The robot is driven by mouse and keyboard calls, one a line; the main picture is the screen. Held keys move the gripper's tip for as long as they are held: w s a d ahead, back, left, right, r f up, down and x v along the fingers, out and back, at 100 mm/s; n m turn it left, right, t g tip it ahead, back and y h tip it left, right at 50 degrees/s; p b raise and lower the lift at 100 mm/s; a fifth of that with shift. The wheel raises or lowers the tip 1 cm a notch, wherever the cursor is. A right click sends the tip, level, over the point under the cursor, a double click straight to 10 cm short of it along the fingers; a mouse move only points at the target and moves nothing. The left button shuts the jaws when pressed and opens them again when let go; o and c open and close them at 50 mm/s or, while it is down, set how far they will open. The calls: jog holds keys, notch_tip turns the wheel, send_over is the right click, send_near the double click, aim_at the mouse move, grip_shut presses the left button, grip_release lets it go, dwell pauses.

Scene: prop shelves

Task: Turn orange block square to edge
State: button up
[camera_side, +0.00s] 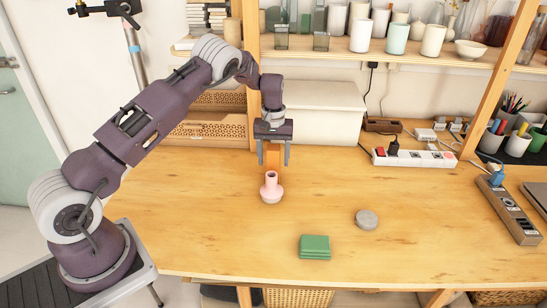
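The orange block (273,156) stands on the wooden table behind a pink vase, which hides its lower part. My gripper (273,160) points down over the block, one finger to each side of it. The fingers are wide apart, with what looks like a narrow gap between each finger and the block. The block's exact turn relative to the table edge is hard to tell at this size.
The pink vase (271,188) stands just in front of the block. A grey disc (366,220) and a stack of green pieces (314,247) lie nearer the front edge. A white power strip (414,158) lies at back right. The table's left front is clear.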

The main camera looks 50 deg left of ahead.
aim_at(274, 147)
notch_tip(274, 147, up, 7)
jog(key=shift+f, duration=0.1)
jog(key=s+d+r+m+t, duration=0.1)
jog(key=s+d+r, duration=0.3)
jog(key=r, duration=0.3)
jog(key=s+d+r+m+t+h, duration=0.1)
jog(key=s+d+r, duration=0.2)
jog(key=s+r, duration=0.3)
jog(key=s+d+r+m+t, duration=0.1)
jog(key=s+d+r, duration=0.25)
jog(key=r, duration=0.45)
jog(key=s+d+m+t, duration=0.1)
jog(key=s+d+m, duration=0.2)
jog(key=s, duration=0.8)
jog(key=s+d+m+t+y, duration=0.1)
jog(key=s+d+m, duration=0.2)
jog(key=s, duration=0.9)
jog(key=shift+d+t, duration=0.3)
jog(key=shift+d, duration=0.1)
jog(key=shift+f, duration=0.1)
